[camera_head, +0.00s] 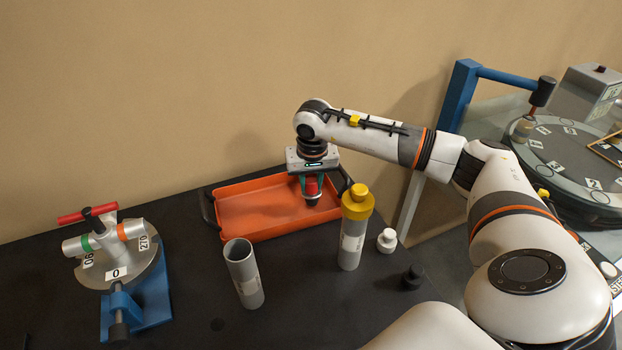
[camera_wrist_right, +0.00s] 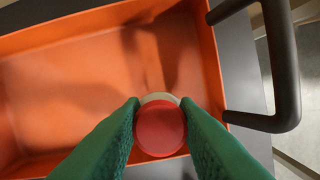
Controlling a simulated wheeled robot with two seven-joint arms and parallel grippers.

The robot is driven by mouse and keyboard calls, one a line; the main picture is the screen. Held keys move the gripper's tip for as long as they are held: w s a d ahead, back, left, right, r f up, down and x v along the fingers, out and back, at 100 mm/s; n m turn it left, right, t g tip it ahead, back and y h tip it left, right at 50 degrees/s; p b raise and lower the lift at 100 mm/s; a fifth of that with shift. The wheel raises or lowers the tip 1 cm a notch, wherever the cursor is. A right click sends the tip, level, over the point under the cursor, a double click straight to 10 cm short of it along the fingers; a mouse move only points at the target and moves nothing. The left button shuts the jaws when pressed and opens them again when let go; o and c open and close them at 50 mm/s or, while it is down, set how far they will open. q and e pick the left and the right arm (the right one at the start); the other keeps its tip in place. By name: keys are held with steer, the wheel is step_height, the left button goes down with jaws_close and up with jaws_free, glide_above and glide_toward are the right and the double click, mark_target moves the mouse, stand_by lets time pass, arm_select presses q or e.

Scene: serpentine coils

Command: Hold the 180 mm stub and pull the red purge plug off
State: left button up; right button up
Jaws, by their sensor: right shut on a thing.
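My right gripper (camera_head: 312,186) is shut on the red purge plug (camera_head: 311,184) over the orange tray. In the right wrist view the plug's round red face (camera_wrist_right: 160,128) sits between my green fingertips, with a pale rim behind it. The plug is clear of the fixture. The grey round fixture (camera_head: 120,272) stands at the left on a blue stand, with labelled stubs banded green and orange. My left gripper is out of view.
The orange tray (camera_head: 245,235) has dark side handles and looks empty. In front stand an open grey tube (camera_head: 244,273) and a yellow-capped tube (camera_head: 352,240). A white knob (camera_head: 387,240) and black knob (camera_head: 412,277) are near. A labelled round device (camera_head: 570,160) stands right.

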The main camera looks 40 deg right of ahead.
steer(key=o, duration=1.1)
steer(key=shift+o, duration=0.2)
